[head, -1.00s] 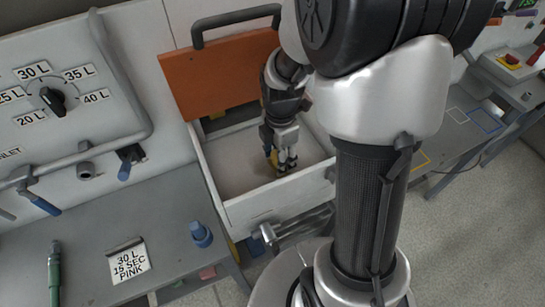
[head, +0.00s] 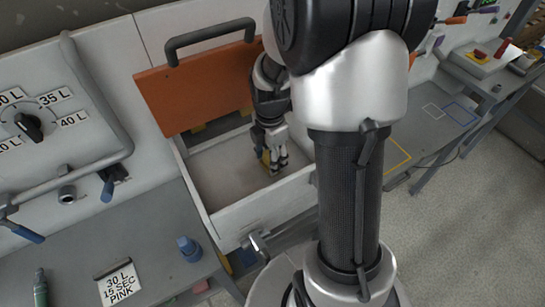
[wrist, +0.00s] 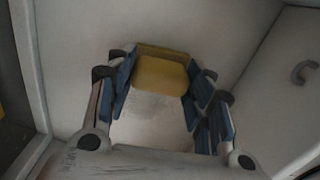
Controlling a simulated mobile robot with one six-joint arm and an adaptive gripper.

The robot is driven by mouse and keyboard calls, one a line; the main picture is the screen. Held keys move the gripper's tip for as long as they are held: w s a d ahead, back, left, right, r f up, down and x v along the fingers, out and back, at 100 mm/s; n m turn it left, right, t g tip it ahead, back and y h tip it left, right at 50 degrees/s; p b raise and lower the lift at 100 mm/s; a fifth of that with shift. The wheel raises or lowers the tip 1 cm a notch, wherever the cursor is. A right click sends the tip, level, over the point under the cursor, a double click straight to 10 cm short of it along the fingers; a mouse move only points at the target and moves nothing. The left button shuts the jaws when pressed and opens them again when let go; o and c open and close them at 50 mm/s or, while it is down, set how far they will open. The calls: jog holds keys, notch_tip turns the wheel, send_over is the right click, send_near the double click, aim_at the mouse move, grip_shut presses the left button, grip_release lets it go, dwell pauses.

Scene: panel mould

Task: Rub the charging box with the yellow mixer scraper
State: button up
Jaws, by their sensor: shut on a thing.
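The charging box (head: 262,215) is a white open-topped box with its orange lid (head: 197,92) raised at the back. My gripper (head: 274,162) reaches down inside it, towards the right side. The gripper is shut on the yellow mixer scraper (wrist: 160,75), which sits between the blue-padded fingers in the wrist view. Only a little yellow shows in the head view (head: 265,158). The scraper is close to the box floor; I cannot tell whether it touches. A faint rough grey patch (wrist: 150,104) shows on the floor below the scraper.
White box walls stand close around my gripper. At left are a grey bench with a blue object (head: 189,248), a sign (head: 119,283) and a dial panel (head: 30,125). A bench with coloured outlines (head: 430,140) lies at right.

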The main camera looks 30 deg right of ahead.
jog(key=shift+a+r+p, duration=0.15)
jog(key=shift+a+p, duration=0.2)
jog(key=shift+a, duration=4.8)
jog(key=shift+w, duration=0.75)
jog(key=shift+d+p, duration=0.35)
jog(key=shift+d, duration=1.4)
jog(key=shift+d+f, duration=0.15)
jog(key=shift+d, duration=0.75)
jog(key=shift+d+f, duration=0.1)
jog(key=shift+d, duration=0.8)
jog(key=shift+d+p, duration=0.3)
jog(key=shift+d, duration=1.4)
jog(key=shift+w+r, duration=0.2)
jog(key=shift+w, duration=0.5)
jog(key=shift+a+f, duration=0.15)
jog(key=shift+a, duration=1.65)
jog(key=shift+a+p, duration=0.3)
jog(key=shift+a, duration=1.55)
